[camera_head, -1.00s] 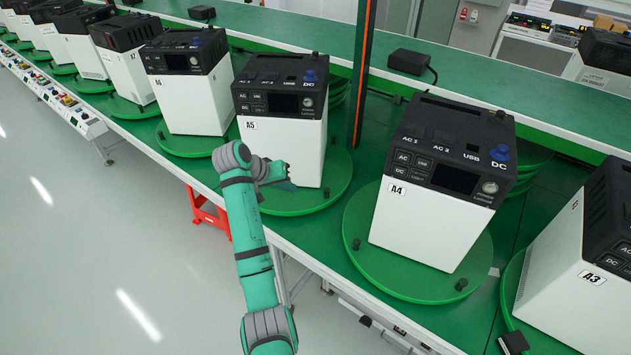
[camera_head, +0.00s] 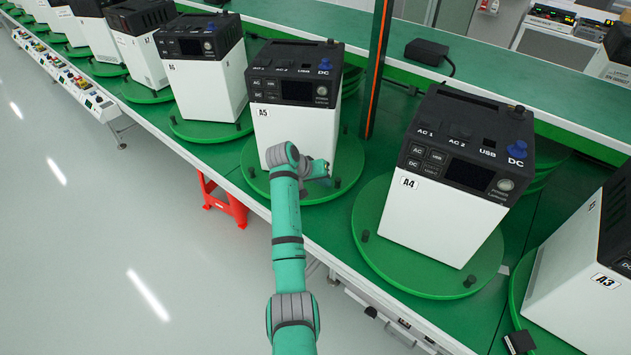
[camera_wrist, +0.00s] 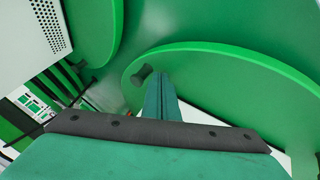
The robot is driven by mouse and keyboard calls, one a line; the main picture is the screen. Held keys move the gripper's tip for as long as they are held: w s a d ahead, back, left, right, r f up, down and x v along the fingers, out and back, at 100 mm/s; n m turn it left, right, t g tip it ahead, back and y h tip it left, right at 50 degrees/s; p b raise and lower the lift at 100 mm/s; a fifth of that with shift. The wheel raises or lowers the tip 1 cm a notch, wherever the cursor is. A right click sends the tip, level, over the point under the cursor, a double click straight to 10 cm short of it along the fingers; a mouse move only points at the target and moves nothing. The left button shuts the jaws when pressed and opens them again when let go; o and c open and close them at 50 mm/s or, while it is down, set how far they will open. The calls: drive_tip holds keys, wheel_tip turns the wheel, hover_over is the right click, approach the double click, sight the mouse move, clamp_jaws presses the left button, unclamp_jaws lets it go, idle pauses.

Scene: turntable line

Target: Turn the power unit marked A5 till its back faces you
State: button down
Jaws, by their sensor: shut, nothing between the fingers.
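The power unit A5 (camera_head: 295,133) is a white box with a black top. It stands upright on a green turntable (camera_head: 258,186), with its label, small screen and power button facing me. My gripper (camera_head: 324,174) is low in front of the unit's right part, over the turntable's near right side and close to a dark peg (camera_head: 337,182). In the wrist view my gripper's fingers (camera_wrist: 161,85) are together and empty, right beside a dark peg (camera_wrist: 140,75) on a green disc. I cannot tell whether they touch it. My forearm hides part of the turntable's front edge.
The unit A4 (camera_head: 440,215) stands on its own turntable (camera_head: 375,262) to the right, with A3 (camera_head: 585,265) beyond. More units line the left. An orange-striped post (camera_head: 376,70) rises behind A5. A red stool (camera_head: 222,202) is under the bench edge. The left floor is clear.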

drive_tip(key=shift+d, duration=0.4)
drive_tip(key=shift+d, duration=0.1)
